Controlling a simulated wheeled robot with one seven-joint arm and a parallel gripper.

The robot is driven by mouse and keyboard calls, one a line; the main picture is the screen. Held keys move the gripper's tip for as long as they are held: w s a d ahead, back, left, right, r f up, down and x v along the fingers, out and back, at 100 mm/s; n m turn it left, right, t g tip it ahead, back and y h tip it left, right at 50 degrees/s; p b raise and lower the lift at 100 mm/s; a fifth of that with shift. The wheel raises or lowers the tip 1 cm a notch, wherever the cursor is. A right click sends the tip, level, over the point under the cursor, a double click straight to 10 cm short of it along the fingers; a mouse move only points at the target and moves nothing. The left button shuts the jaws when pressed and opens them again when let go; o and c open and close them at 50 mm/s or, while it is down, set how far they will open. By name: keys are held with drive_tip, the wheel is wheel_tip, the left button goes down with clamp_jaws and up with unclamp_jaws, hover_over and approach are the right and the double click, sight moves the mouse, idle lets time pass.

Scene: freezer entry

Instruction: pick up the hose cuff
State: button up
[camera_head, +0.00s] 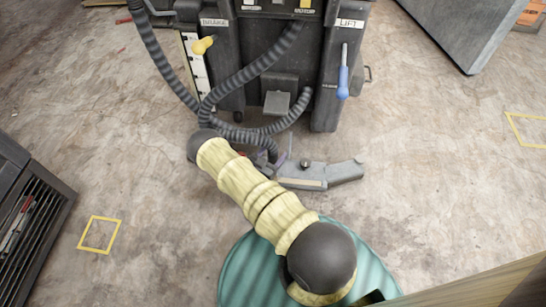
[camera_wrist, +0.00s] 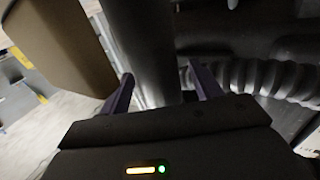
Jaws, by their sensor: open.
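My gripper (camera_wrist: 160,84) is open, with its two purple fingers apart in the wrist view. A smooth dark tube-like part (camera_wrist: 147,48) shows between and beyond the fingers; I cannot tell whether it is the hose cuff or whether the fingers touch it. A ribbed grey hose (camera_wrist: 272,78) runs off to the right, just past the right finger. In the head view, ribbed hoses (camera_head: 168,62) hang from a dark machine and curve down to near my gripper (camera_head: 284,157), which is small and partly hidden behind my arm. The cuff is not clearly visible there.
The dark machine (camera_head: 325,75) stands upright at the top, with a yellow knob (camera_head: 203,45) and a blue-handled lever (camera_head: 343,80). A grey floor tool (camera_head: 322,174) lies by my gripper. A slatted dark crate (camera_head: 32,220) is at left. The right floor is mostly clear.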

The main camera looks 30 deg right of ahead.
drive_tip(key=c, duration=1.1)
wheel_tip(320, 180, up, 10)
drive_tip(key=p, duration=0.6)
